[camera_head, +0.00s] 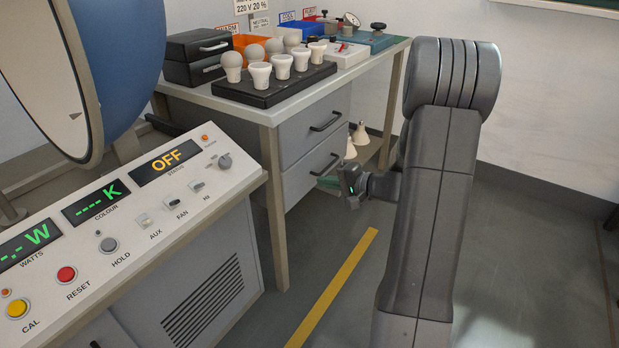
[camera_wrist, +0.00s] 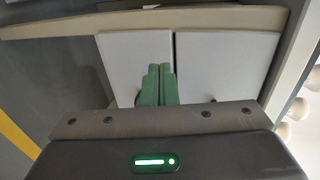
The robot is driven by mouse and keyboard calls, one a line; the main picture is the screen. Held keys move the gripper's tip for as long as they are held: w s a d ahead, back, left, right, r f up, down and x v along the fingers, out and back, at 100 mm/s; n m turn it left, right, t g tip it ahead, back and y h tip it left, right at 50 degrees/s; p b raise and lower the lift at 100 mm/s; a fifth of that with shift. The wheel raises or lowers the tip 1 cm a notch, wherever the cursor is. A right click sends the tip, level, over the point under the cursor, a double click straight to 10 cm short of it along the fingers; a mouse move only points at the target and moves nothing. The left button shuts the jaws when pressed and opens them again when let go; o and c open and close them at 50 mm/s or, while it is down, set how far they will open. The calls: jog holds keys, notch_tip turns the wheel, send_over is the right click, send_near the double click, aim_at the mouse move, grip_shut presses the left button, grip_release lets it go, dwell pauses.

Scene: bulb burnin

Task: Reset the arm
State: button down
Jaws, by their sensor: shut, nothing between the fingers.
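My gripper shows in the wrist view (camera_wrist: 159,82) as two green fingers side by side, shut with nothing between them. In the head view, the green fingers (camera_head: 329,182) show past my dark wrist, beside the drawer side of the bench and above the floor. My large grey arm link stands at the right of the head view and hides part of the floor and wall. In the wrist view, the fingers lie over two pale drawer fronts (camera_wrist: 220,65).
A wooden bench (camera_head: 268,112) carries a black rack (camera_head: 275,93) with several white bulbs. Two pale bulbs (camera_head: 357,135) show under its right part. A control console (camera_head: 140,235) stands at the left, its display reading OFF. Open floor with a yellow stripe (camera_head: 335,285) lies between console and arm.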

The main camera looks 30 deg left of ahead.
jog(key=shift+v, duration=1.35)
jog(key=shift+a+f, duration=0.1)
jog(key=shift+a, duration=0.05)
jog(key=b, duration=0.2)
send_near(286, 175)
jog(key=a+f, duration=0.1)
jog(key=f, duration=0.1)
jog(key=shift+w+a+r+p, duration=0.15)
jog(key=shift+a+p, duration=0.1)
jog(key=shift+a, duration=1.15)
jog(key=shift+w+a+f+p, duration=0.15)
jog(key=shift+a+p, duration=0.1)
jog(key=shift+a, duration=1.15)
jog(key=shift+r, duration=0.1)
jog(key=shift+d, duration=0.1)
